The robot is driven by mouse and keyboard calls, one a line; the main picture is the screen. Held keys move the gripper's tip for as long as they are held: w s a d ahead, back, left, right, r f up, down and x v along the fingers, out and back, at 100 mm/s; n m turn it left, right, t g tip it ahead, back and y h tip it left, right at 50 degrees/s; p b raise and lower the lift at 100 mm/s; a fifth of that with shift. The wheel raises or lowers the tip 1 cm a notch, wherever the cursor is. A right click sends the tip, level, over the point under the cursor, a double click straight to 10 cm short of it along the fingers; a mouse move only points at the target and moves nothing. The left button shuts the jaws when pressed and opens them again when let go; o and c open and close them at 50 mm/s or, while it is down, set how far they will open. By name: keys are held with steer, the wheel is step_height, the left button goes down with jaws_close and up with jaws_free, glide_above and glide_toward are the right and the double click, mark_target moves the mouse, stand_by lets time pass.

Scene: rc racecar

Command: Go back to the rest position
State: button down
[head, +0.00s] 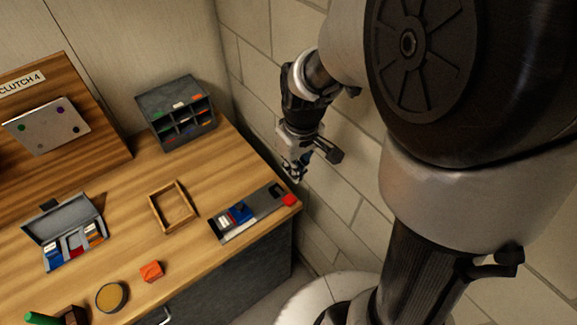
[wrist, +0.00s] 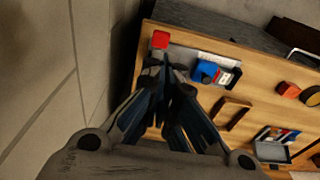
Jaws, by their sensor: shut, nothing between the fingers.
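My gripper (head: 293,172) is shut and empty. It hangs in the air beside the right end of the wooden workbench (head: 150,165), next to the block wall. In the wrist view its fingertips (wrist: 168,65) come together near the picture's middle, with the bench beyond them. A grey tray (head: 262,212) with a blue part (head: 240,212) lies at the bench's right end. A red block (head: 289,200) sits at the tray's right end, below my gripper in the head view. It also shows in the wrist view (wrist: 160,40), just past the fingertips.
A dark shelf unit (head: 176,112) stands at the back corner. A wooden frame (head: 157,217), an open grey case (head: 47,226), an orange block (head: 152,271) and a round yellow-topped tin (head: 111,296) lie on the bench. The block wall (head: 345,215) is close to my arm.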

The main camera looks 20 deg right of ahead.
steer(key=shift+s+r, duration=0.2)
steer(key=shift+r, duration=0.05)
steer(key=shift+r, duration=0.1)
stand_by(0.3)
steer(key=s+a+r+m+t+b, duration=0.1)
steer(key=s+r, duration=0.4)
steer(key=s, duration=0.2)
steer(key=s+a+r+m+t+b, duration=0.1)
steer(key=s+r, duration=0.3)
steer(key=s, duration=0.4)
steer(key=shift+s+r+m+t+b, duration=0.25)
steer(key=shift+r+m+t+b, duration=0.15)
steer(key=shift+m+t, duration=0.35)
